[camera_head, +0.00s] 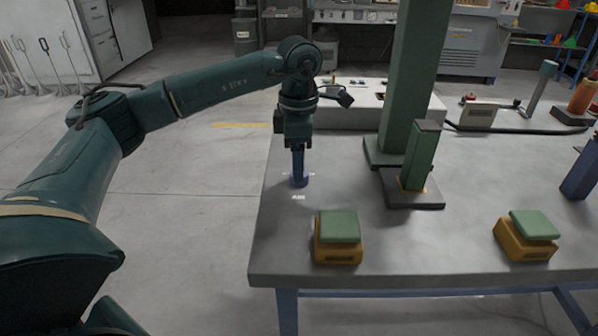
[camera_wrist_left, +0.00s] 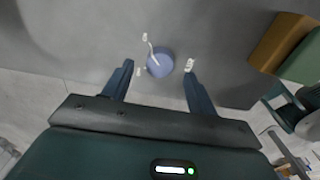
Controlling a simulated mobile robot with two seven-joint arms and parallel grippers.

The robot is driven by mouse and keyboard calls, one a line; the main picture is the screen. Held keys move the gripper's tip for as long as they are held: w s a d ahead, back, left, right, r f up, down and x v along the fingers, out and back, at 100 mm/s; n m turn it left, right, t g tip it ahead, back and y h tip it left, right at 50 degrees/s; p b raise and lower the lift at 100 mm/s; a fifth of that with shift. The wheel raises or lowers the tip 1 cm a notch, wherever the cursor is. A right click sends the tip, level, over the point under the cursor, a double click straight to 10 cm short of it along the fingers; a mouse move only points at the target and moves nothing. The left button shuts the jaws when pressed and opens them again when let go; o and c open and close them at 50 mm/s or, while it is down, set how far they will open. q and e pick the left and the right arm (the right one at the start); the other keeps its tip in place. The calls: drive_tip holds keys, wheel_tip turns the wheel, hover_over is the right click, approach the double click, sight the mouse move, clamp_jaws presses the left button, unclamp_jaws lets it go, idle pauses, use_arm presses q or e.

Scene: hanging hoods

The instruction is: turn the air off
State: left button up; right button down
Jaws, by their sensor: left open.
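A small round blue knob (camera_wrist_left: 160,62) with a white line across its top sits on the grey bench top. Small white labels (camera_wrist_left: 190,65) lie around it, too small to read. In the head view the knob (camera_head: 300,182) is near the bench's left edge, partly hidden by my left gripper (camera_head: 298,165). The left gripper points down over the knob. In the left wrist view its two fingers (camera_wrist_left: 158,70) are apart, with the knob between and slightly beyond the tips. I see no contact; the height gap is hard to judge. My right gripper is not in view.
The grey bench (camera_head: 440,265) carries two orange boxes with green tops, a left one (camera_head: 338,252) and a right one (camera_head: 526,247). A tall green column (camera_head: 410,70) and a short green post (camera_head: 420,155) stand right of the knob. Bare bench surrounds the knob.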

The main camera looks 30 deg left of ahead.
sight(305, 182)
use_arm(q)
drive_tip(key=shift+f, duration=1.45)
drive_tip(key=shift+c, duration=0.2)
drive_tip(key=c, duration=1)
drive_tip(key=shift+o, duration=0.2)
